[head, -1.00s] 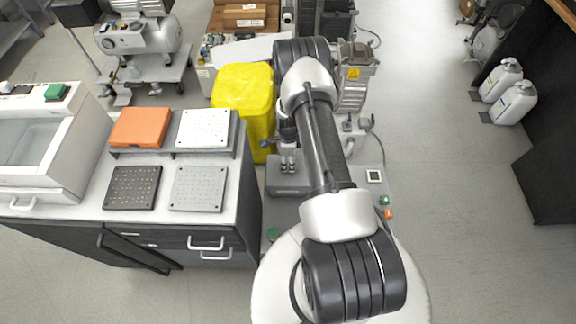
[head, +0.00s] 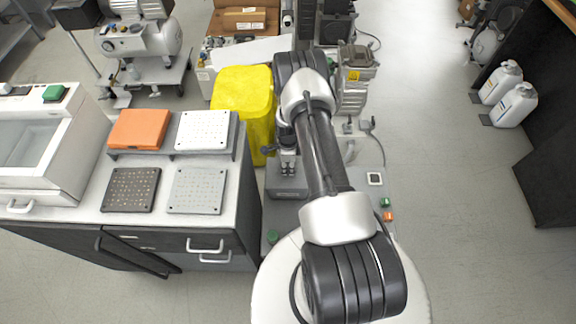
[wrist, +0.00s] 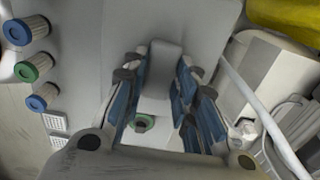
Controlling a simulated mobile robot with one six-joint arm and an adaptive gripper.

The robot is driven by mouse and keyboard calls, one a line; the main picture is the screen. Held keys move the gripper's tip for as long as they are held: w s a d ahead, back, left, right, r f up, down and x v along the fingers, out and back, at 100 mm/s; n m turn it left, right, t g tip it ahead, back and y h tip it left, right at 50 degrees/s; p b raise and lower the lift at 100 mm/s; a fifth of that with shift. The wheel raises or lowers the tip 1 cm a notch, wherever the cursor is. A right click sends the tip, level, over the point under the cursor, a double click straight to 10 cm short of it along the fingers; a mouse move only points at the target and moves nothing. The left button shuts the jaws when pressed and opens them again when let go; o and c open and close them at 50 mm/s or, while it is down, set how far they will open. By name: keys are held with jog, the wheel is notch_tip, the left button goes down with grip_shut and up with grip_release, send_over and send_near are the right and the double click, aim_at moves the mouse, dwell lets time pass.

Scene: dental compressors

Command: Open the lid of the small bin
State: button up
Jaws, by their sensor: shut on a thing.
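A low grey box (head: 287,191) sits right of the counter, below my gripper (head: 287,163) in the head view. I cannot tell for sure whether it is the small bin, and I see no open lid. In the wrist view my gripper (wrist: 165,88) has its blue-padded fingers on both sides of a grey upright piece (wrist: 165,62) and is shut on it. A pale part with a green ring (wrist: 143,123) shows lower between the fingers. My arm and fingers hide much of the contact.
A yellow bin (head: 243,98) stands behind, left of my arm. The counter (head: 150,222) with orange, white and grey plates is at left. Blue and green ribbed caps (wrist: 28,68) show in the wrist view. White jugs (head: 514,105) stand at right; the floor between is clear.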

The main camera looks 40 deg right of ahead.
grip_shut()
